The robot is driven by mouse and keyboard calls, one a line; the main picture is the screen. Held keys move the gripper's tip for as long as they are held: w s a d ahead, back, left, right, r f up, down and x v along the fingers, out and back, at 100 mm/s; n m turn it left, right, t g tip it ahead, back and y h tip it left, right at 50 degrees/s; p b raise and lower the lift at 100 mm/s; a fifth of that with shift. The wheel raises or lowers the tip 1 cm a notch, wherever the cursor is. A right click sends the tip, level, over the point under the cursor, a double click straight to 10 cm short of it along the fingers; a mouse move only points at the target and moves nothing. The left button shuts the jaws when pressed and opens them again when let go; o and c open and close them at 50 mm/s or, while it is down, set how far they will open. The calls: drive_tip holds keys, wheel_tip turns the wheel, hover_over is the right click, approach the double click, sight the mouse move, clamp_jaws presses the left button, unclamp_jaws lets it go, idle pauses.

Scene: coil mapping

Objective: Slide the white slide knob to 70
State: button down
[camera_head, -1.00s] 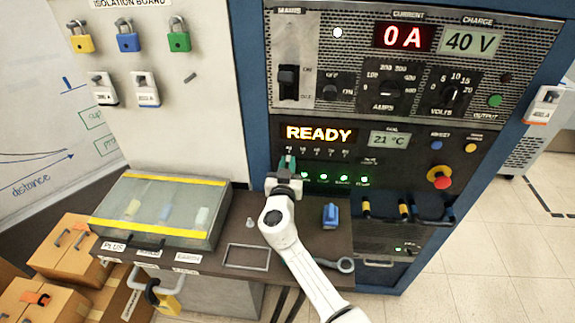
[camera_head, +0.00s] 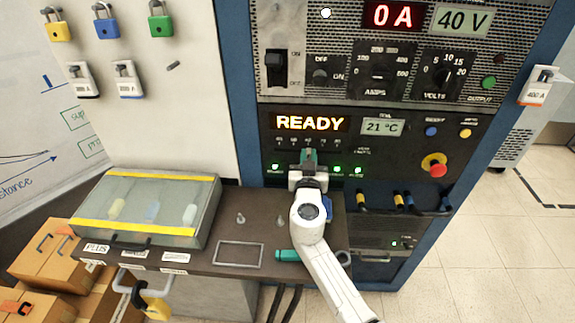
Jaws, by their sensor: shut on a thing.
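My gripper (camera_head: 308,157) is at the lower panel of the cabinet, just below the small scale labels (camera_head: 308,140) under the READY display. Its teal fingertips are shut at the panel face, around the middle of that row of labels. The white slide knob is hidden behind the fingers, so I cannot see its surface. The scale numbers are too small to read with certainty. Green lights (camera_head: 337,169) show on both sides of my gripper.
The READY display (camera_head: 310,122) and red stop button (camera_head: 437,170) are on the cabinet. Below is a dark shelf (camera_head: 225,208) with a lidded clear case (camera_head: 150,208), an empty frame (camera_head: 240,255) and a teal object (camera_head: 287,255). Cables (camera_head: 405,205) hang at the right.

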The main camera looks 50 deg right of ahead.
drive_tip(key=s+d, duration=0.2)
drive_tip(key=s, duration=0.1)
drive_tip(key=shift+d+b, duration=0.2)
drive_tip(key=shift+b, duration=0.2)
drive_tip(key=c, duration=1.1)
unclamp_jaws()
drive_tip(key=shift+a, duration=0.1)
drive_tip(key=b, duration=0.3)
approach(322, 150)
drive_tip(key=v, duration=0.4)
drive_tip(key=shift+s+a+r, duration=0.1)
drive_tip(key=shift+s+a, duration=0.15)
drive_tip(key=shift+a, duration=0.05)
